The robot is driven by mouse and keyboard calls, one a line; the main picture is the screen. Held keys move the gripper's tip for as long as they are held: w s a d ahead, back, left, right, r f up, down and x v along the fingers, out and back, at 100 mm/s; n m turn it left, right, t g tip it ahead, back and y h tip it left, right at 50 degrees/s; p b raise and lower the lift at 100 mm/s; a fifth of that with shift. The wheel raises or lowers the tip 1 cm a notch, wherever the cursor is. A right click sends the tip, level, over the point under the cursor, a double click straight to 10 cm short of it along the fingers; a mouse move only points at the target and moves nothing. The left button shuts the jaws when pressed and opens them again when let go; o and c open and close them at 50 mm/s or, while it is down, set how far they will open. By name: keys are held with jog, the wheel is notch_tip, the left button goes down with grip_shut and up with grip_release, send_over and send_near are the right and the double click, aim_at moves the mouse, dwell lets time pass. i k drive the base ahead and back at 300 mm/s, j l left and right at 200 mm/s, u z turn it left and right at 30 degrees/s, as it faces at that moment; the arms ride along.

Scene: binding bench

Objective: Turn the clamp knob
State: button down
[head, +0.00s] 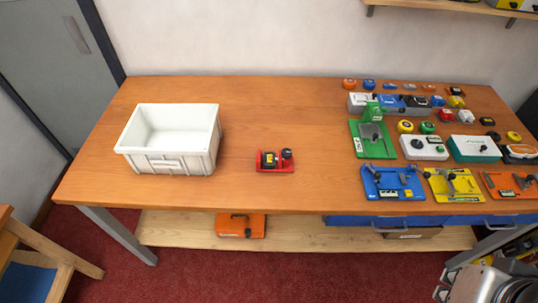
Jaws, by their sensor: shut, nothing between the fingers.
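A small red clamp fixture (275,168) sits alone near the front middle of the bench. A dark round knob (287,154) stands up at its right end, and a dark block with a yellow mark is at its left. I take this knob to be the clamp knob; its turn position is too small to read. My gripper (445,284) shows in part at the bottom right corner, in front of the bench and well away from the red fixture. It is shut and empty, with its fingers partly cut off or hard to make out.
A white bin (168,158) stands on the bench's left. Blue (392,190), yellow and orange fixtures, a green stand and several boxes and knobs crowd the right. The bench (310,120) is bare around the red fixture. An orange case (240,226) lies on the lower shelf.

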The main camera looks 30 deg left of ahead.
aim_at(287, 153)
jog(key=u, duration=1.4)
